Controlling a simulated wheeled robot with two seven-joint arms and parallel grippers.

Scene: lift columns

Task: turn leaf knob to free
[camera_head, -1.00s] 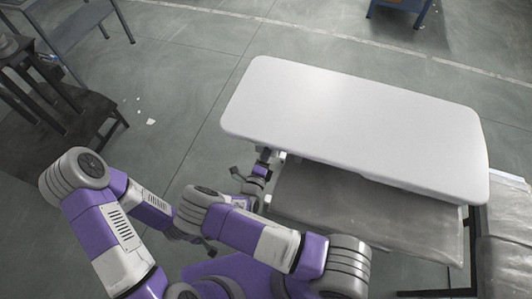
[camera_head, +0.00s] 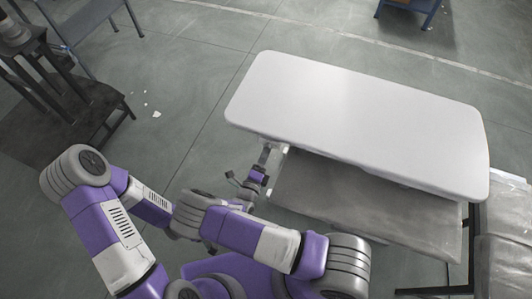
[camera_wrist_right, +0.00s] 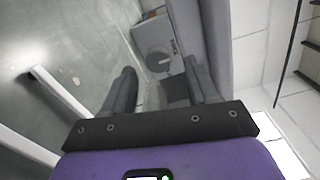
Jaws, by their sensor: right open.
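The box has small dark lettering beside the knob. My right gripper (camera_wrist_right: 161,84) is open, with its two dark fingers on either side of the view below the knob and nothing seen between them. In the head view my right gripper (camera_head: 267,154) is at the left end of the white table leaf (camera_head: 355,115), by its near corner. The knob is hidden there.
A grey lower surface (camera_head: 350,200) lies under the leaf's near side. A dark metal stand (camera_head: 60,115) is at the left, with a grey bench (camera_head: 85,20) behind it. The floor between the stand and the leaf is open, with a few small white scraps.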

